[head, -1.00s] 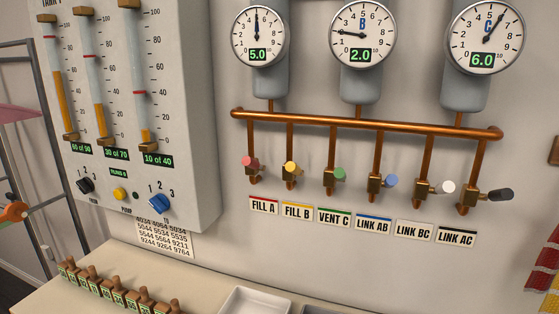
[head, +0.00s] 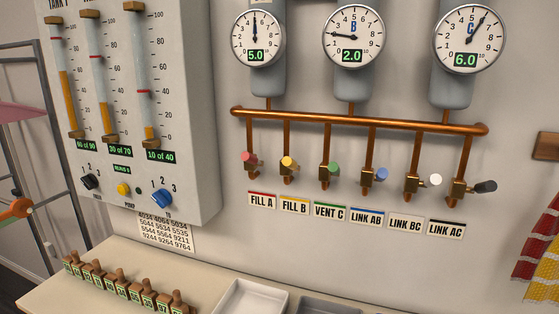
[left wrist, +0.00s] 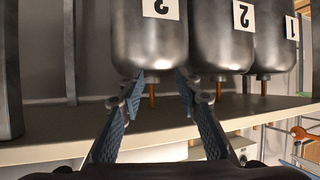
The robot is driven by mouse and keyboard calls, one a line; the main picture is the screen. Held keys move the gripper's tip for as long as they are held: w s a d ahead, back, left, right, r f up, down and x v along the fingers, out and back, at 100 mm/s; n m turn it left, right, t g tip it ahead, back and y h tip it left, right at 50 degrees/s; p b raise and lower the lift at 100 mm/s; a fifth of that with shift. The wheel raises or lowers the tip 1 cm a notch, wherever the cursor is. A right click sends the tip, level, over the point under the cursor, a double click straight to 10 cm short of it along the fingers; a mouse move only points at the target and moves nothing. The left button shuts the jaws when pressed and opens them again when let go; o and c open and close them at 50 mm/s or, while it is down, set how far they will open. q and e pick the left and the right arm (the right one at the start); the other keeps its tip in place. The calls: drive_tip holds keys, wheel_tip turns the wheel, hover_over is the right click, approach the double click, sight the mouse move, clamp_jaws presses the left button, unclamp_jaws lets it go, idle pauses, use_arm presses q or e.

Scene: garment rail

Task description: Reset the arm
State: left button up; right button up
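My left gripper (left wrist: 161,92) shows only in the left wrist view. Its two blue-grey fingers are spread apart with nothing held between them. Dark metal tanks are beyond the fingertips, with upside-down labels: tank 3 (left wrist: 150,45), tank 2 (left wrist: 222,45) and tank 1 (left wrist: 272,50). Copper stubs run from their lower ends in the picture to a pale ledge (left wrist: 60,147). I cannot tell whether the fingertips touch tank 3. Neither arm shows in the head view, and my right gripper is in no view.
The head view shows a wall panel (head: 185,60) with sliders and knobs, and a copper pipe (head: 350,121) with several coloured valves below three gauges. A counter (head: 60,295) holds numbered wooden stamps (head: 120,283) and a white tray (head: 250,297). A striped cloth hangs at right.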

use_arm(q)
drive_tip(key=s+d+f+m+g, duration=0.1)
drive_tip(key=s+f+g, duration=0.15)
drive_tip(key=f, duration=0.35)
drive_tip(key=s+d+f+g, duration=0.1)
drive_tip(key=s+f, duration=0.3)
drive_tip(key=f, duration=0.2)
drive_tip(key=s+a+f+g, duration=0.2)
drive_tip(key=s+f+g, duration=0.2)
drive_tip(key=s+f, duration=0.5)
drive_tip(key=s+a+f+m+g, duration=0.1)
drive_tip(key=s+a+f+g, duration=0.2)
drive_tip(key=s+f, duration=0.6)
drive_tip(key=s+g, duration=0.1)
drive_tip(key=s, duration=0.4)
drive_tip(key=shift+s+a, duration=0.15)
drive_tip(key=shift+s, duration=0.2)
